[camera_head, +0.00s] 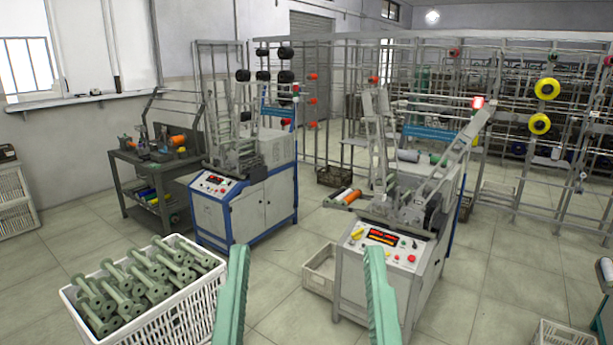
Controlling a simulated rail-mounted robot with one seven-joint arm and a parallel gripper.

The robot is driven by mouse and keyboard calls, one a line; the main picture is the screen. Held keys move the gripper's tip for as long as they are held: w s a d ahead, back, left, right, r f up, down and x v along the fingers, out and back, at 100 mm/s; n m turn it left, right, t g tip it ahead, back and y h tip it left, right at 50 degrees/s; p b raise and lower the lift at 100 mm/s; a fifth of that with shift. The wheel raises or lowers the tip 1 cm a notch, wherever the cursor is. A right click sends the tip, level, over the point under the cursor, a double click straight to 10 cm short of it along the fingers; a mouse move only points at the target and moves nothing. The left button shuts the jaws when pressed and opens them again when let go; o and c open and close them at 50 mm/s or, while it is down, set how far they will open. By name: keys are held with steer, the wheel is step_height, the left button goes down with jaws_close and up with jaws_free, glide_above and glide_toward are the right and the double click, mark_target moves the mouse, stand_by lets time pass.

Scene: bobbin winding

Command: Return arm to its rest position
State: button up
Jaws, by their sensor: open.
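My gripper (308,258) shows at the bottom middle of the head view as two long green fingers. They stand wide apart, with only floor and part of a machine between them, so it is open and empty. The rest of my arm is out of the frame. The right finger overlaps the front of the near winding machine (378,262) in the picture; I cannot tell the distance between them. The left finger stands beside the right edge of a white crate (190,318) of green bobbins (150,275).
A second winding machine (245,205) with blue edges stands behind, left of centre. A dark work table (150,165) is at its left. An empty-looking pale bin (318,270) sits beside the near machine. Creel racks (540,120) fill the back right.

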step_height(320, 180, up, 28)
steer(key=p, duration=2.4)
steer(key=shift+a, duration=0.2)
